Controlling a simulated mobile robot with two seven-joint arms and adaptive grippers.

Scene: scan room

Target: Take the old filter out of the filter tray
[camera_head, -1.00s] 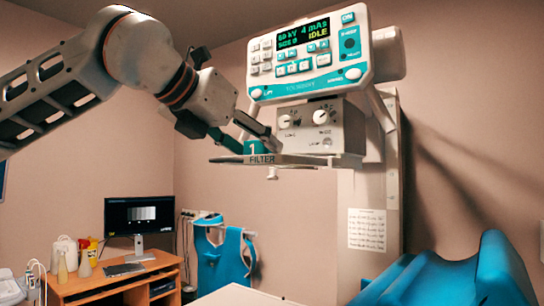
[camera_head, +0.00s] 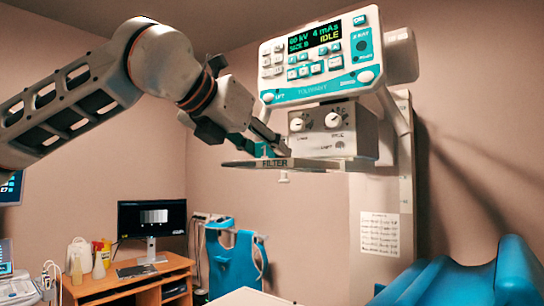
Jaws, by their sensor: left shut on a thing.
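The filter tray (camera_head: 274,163) is a thin light shelf labelled FILTER, under the knob housing of the X-ray head. The old filter (camera_head: 264,151) appears as a small teal piece marked 1, at the tray's top near its front left. My left gripper (camera_head: 263,140) reaches down from the left and is shut on the filter. The fingers hide part of the filter, and I cannot tell whether it still touches the tray. My right gripper is out of view.
The control panel (camera_head: 318,88) and knob housing (camera_head: 345,130) stand close above and right of the gripper. A wooden desk (camera_head: 130,287) with a monitor (camera_head: 152,219) is at lower left. A blue apron (camera_head: 235,260) hangs on the wall. A blue padded seat (camera_head: 465,278) is at lower right.

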